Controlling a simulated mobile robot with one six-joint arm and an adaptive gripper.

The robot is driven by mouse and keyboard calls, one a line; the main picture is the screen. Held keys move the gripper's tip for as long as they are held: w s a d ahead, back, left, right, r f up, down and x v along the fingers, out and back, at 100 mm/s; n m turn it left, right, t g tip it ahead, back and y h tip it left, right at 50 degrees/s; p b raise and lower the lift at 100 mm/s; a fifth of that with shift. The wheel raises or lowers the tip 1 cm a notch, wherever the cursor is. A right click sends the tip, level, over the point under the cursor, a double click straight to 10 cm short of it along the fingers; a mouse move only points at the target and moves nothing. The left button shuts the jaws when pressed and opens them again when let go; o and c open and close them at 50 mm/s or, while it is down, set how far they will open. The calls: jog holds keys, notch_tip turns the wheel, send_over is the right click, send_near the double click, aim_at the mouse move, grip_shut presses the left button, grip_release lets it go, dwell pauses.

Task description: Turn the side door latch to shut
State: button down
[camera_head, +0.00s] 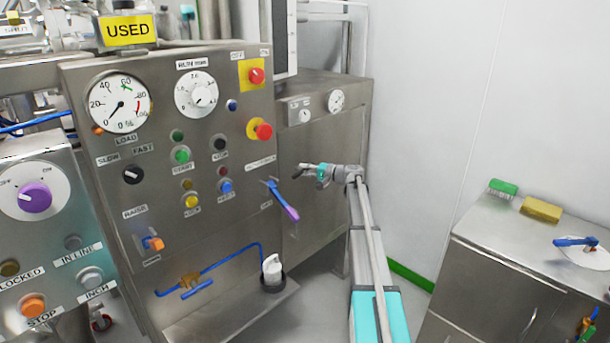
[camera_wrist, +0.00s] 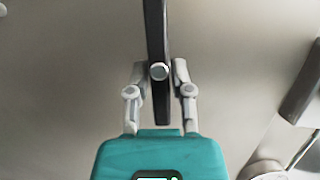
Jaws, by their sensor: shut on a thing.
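The side door latch is a dark bar with a round silver pivot. In the wrist view the latch (camera_wrist: 156,28) runs up and down the picture, and its lower end lies between my fingers. My gripper (camera_wrist: 160,76) is shut on it, one finger on each side of the bar near the pivot. In the head view my gripper (camera_head: 306,168) is at the front of the steel cabinet (camera_head: 310,225), right of the control panel. The latch is small and mostly hidden there, so its angle is hard to tell.
The control panel (camera_head: 100,190) with gauges and buttons stands left of my arm. Its blue lever with a purple grip (camera_head: 284,202) sticks out near my gripper. A steel cabinet at right bears a green brush (camera_head: 503,188) and a yellow sponge (camera_head: 541,209). White wall stands behind my arm.

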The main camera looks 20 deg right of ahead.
jog(key=shift+f+m+t+b, duration=0.15)
jog(key=shift+m+t+b, duration=0.25)
jog(key=shift+m, duration=0.5)
jog(key=c, duration=0.5)
grip_release()
jog(key=shift+s+d, duration=0.1)
jog(key=v, duration=1.1)
jog(key=shift+s+d, duration=0.15)
jog(key=shift+d, duration=0.3)
jog(key=shift+a+f, duration=0.1)
